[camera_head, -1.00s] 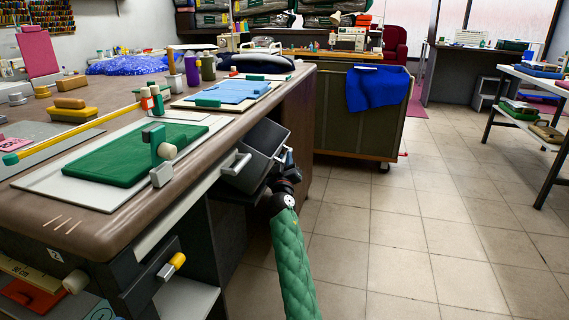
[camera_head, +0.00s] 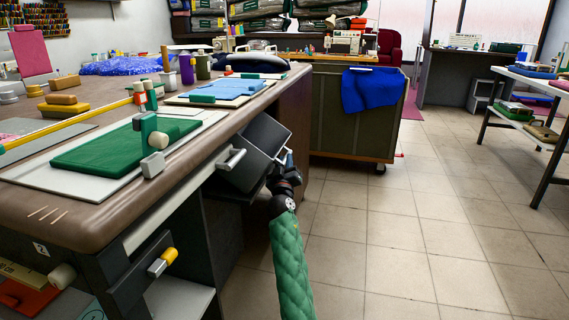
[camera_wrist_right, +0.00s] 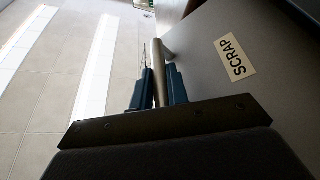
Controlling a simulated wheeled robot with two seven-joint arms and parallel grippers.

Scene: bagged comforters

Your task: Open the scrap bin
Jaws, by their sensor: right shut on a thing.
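The scrap bin (camera_head: 256,146) is a dark grey box under the edge of the worktable, tilted outward with its top open. Its grey front panel (camera_wrist_right: 215,75) carries a "SCRAP" label (camera_wrist_right: 236,58) in the right wrist view. My right gripper (camera_head: 285,163) is at the bin's outer right side. In the right wrist view its blue fingers (camera_wrist_right: 160,88) are shut on the bin's metal bar handle (camera_wrist_right: 158,66). The bin's inside is mostly hidden in shadow. My left gripper is not in view.
The worktable (camera_head: 85,213) fills the left, with green and blue cloths on boards. A green-grey cart (camera_head: 345,130) with a blue cloth (camera_head: 369,90) stands behind the bin. The tiled floor (camera_head: 430,220) to the right is clear as far as the rack (camera_head: 515,115).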

